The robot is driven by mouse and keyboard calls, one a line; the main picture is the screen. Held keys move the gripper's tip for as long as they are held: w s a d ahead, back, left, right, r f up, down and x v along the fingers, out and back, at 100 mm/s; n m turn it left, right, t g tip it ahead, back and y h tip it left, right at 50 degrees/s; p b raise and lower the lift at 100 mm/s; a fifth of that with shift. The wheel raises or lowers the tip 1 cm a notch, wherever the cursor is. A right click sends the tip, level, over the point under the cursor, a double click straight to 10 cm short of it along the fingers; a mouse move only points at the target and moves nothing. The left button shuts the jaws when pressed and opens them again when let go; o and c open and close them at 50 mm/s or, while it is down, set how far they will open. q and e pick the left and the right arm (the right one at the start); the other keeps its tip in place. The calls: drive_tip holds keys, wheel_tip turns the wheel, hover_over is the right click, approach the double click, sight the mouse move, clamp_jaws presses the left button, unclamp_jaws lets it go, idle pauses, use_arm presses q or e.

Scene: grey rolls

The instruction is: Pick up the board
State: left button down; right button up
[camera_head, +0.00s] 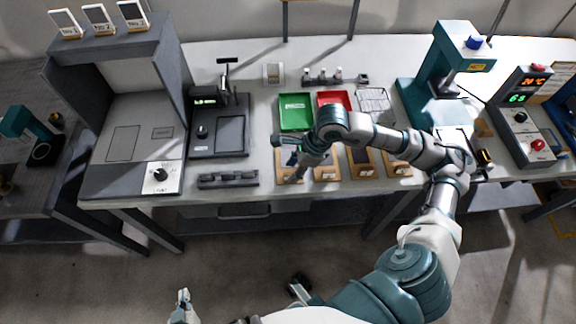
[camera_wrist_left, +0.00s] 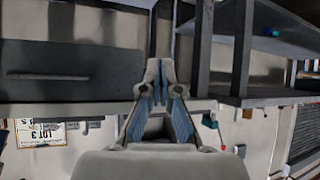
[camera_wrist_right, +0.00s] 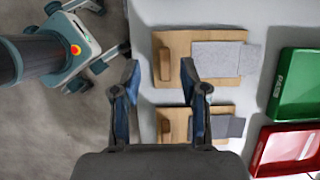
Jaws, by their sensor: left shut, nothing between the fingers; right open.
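Several flat wooden boards lie in a row along the bench's front edge, with darker plates on them. In the right wrist view the nearest wooden board (camera_wrist_right: 176,78) carries a light grey plate (camera_wrist_right: 215,58) and has a raised wooden strip at its left end. A second wooden board (camera_wrist_right: 172,126) with a darker grey plate (camera_wrist_right: 228,127) lies below it. My right gripper (camera_head: 290,160) hangs over the leftmost board (camera_head: 291,179) in the head view. In the right wrist view it (camera_wrist_right: 160,72) is open and empty. My left gripper (camera_head: 182,306) is shut and empty, low before the bench.
Green (camera_head: 296,112) and red (camera_head: 335,101) trays and a wire basket (camera_head: 374,102) stand behind the boards. A black rack (camera_head: 228,179) and a dark scale-like device (camera_head: 217,135) are to the left. A teal press (camera_head: 446,70) stands right.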

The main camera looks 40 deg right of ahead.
sight(290, 174)
drive_tip(key=x, duration=0.4)
drive_tip(key=shift+w+b, duration=0.15)
drive_tip(key=shift+b, duration=0.2)
drive_tip(key=shift+d+f, duration=0.15)
drive_tip(key=shift+d, duration=0.65)
drive_tip(key=shift+f, duration=0.1)
drive_tip(key=c, duration=0.3)
drive_tip(key=shift+a, duration=0.1)
drive_tip(key=c, duration=0.4)
drive_tip(key=shift+a, duration=0.25)
clamp_jaws()
drive_tip(key=shift+a, duration=0.35)
use_arm(q)
drive_tip(key=shift+w+d+r+t, duration=0.25)
drive_tip(key=shift+w+r+t, duration=0.15)
drive_tip(key=shift+w, duration=0.1)
drive_tip(key=shift+w+d+r+t, duration=0.25)
drive_tip(key=shift+w+r+t, duration=0.05)
drive_tip(key=shift+w+r, duration=0.15)
use_arm(e)
drive_tip(key=shift+d, duration=0.1)
